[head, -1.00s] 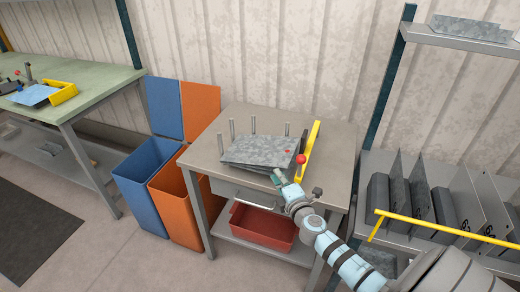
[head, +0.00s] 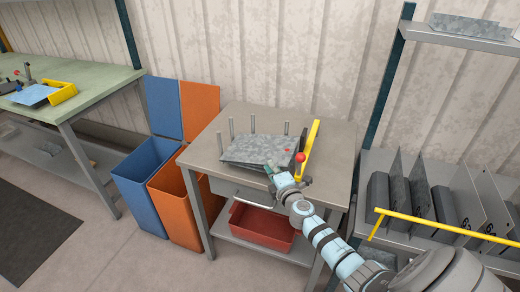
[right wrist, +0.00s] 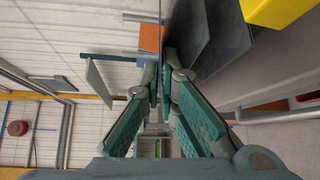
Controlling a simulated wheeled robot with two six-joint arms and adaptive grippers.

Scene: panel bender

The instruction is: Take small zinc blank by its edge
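The zinc blank (head: 250,150) is a mottled grey sheet at the top of a small stack on the grey table. A small red mark shows near its right end. My right gripper (head: 272,167) is at its front edge. In the right wrist view, the right gripper's fingertips (right wrist: 161,75) are close together, with the thin sheet (right wrist: 160,25) seen edge-on between them. They look shut on that edge. The fingers hide part of the contact. Darker sheets (right wrist: 187,28) lie beside it in that view. My left gripper is out of view.
Upright grey pins (head: 253,124) stand behind the stack. A yellow bar (head: 310,143) and red knob (head: 300,157) are at its right. The table (head: 335,145) is clear at right. A red bin (head: 262,227) sits below; blue and orange bins (head: 177,208) stand left.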

